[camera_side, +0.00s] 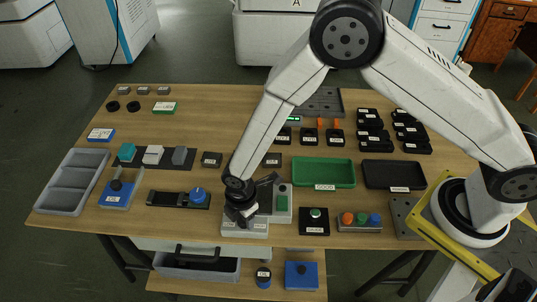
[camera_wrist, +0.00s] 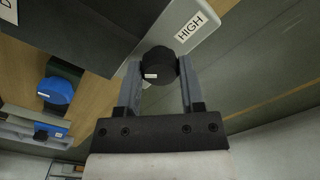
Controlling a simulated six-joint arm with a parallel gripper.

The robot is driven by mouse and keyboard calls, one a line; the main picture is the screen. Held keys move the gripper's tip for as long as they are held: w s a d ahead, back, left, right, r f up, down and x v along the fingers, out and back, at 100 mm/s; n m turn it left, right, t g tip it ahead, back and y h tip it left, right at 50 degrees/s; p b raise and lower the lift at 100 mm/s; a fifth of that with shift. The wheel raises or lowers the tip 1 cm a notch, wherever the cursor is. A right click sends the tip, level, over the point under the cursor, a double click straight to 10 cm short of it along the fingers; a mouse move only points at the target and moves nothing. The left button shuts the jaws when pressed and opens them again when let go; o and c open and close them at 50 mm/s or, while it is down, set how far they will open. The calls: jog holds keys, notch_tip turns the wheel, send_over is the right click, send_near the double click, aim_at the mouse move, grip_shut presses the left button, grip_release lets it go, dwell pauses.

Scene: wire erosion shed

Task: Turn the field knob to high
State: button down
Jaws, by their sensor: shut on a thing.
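My gripper (camera_wrist: 157,85) is shut on the black field knob (camera_wrist: 160,62), with one grey finger on each side of it. The knob has a small white mark on its edge facing my gripper. A white label reading HIGH (camera_wrist: 190,27) is on the light grey panel (camera_wrist: 212,22) above and right of the knob in the wrist view. In the side view my gripper (camera_side: 241,213) points down at the light grey unit (camera_side: 250,233) near the table's front edge. My gripper and arm hide the knob there.
A blue knob on a black base (camera_side: 196,196) is left of the unit. A black box with a round button (camera_side: 314,220) and an indicator block (camera_side: 360,226) stand further right. A green tray (camera_side: 323,172) lies behind.

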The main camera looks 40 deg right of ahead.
jog(key=shift+c, duration=1)
grip_release()
jog(key=shift+r, duration=0.15)
jog(key=shift+r, duration=3.75)
